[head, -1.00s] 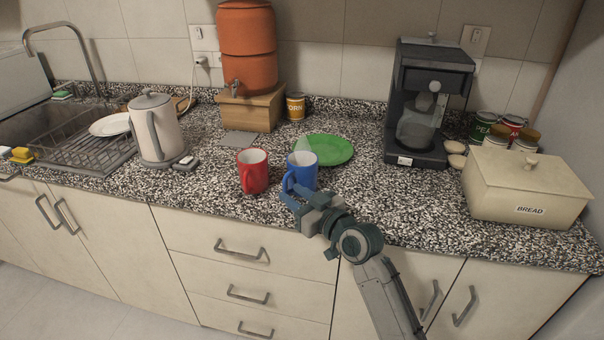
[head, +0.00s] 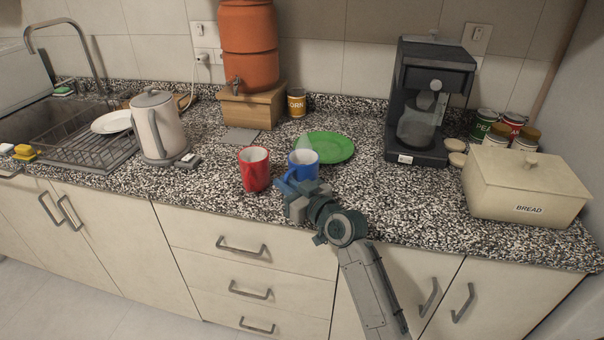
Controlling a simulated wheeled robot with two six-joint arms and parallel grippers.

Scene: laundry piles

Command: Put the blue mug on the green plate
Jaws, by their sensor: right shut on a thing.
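The blue mug (head: 303,165) stands upright near the front of the speckled counter, just right of the red mug. The green plate (head: 331,148) lies flat on the counter behind and to the right of the blue mug, and the mug hides part of its left front edge. My right gripper (head: 291,184) is at the front left of the blue mug, shut on the mug's handle side; its fingers hide the lower part of the mug. Whether the mug's base touches the counter is hidden. My left gripper is out of view.
A red mug (head: 255,169) stands close on the left of the blue mug. A coffee machine (head: 426,100) stands right of the plate, and a bread box (head: 527,186) at the far right. A kettle (head: 158,126) is at the left. The counter right of the plate's front is clear.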

